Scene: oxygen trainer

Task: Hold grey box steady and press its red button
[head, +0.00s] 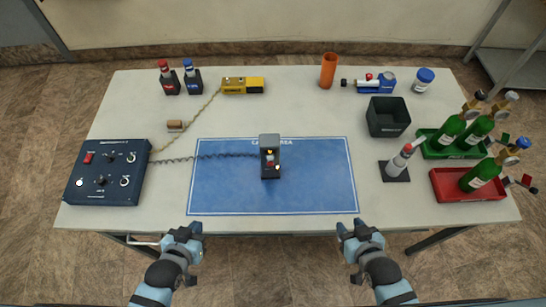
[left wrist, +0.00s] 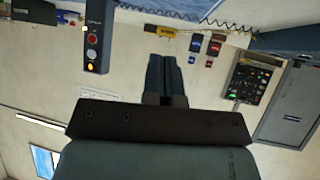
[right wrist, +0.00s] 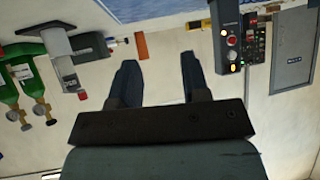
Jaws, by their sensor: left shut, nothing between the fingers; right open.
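The grey box (head: 270,143) stands upright on the blue mat in the middle of the table, with a cable running left from it. Its front carries a red button (head: 269,153) and a lit lamp below. The box also shows in the left wrist view (left wrist: 97,25) and the right wrist view (right wrist: 227,25). My left gripper (head: 190,230) is shut and empty at the table's front edge, left of the box. My right gripper (head: 352,228) is open and empty at the front edge, right of the box. Both are apart from the box.
The blue mat (head: 220,195) is otherwise clear. A dark blue control panel (head: 108,172) sits at the left. A dark bin (head: 387,117), a probe on a black base (head: 399,163), a green tray (head: 450,152) and a red tray (head: 468,193) with green bottles stand at the right.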

